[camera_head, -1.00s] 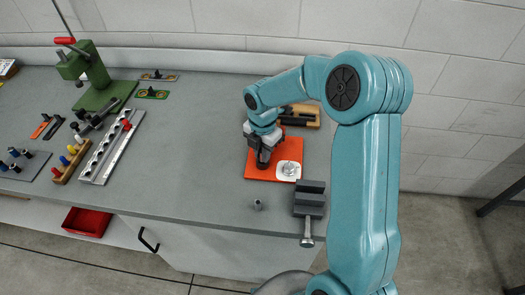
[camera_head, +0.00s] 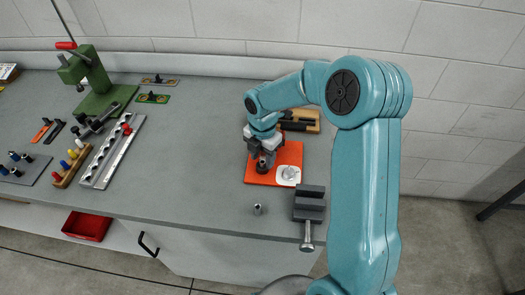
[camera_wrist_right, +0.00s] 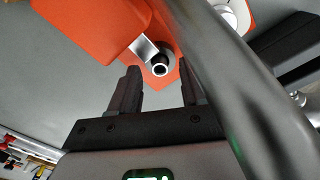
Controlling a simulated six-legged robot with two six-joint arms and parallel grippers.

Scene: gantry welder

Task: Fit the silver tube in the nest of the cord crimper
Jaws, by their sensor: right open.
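My right gripper (camera_head: 264,164) is low over the orange plate (camera_head: 291,153) in the head view, its fingers apart. In the right wrist view, a round silver tube end with a dark hole (camera_wrist_right: 159,69) shows beyond the gap between the open fingers (camera_wrist_right: 158,92), beside a bright flat metal piece. I cannot tell whether it is the silver tube or a fixture part. Another small grey open-topped cylinder (camera_head: 258,209) stands upright on the bench near the front edge. I cannot tell for sure which fixture is the cord crimper. My left gripper is not in view.
A dark grey block (camera_head: 310,203) with a bolt stands right of the cylinder. A green press (camera_head: 100,88), a slotted rail (camera_head: 105,157) and pegs are at left. The middle bench (camera_head: 195,150) is clear.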

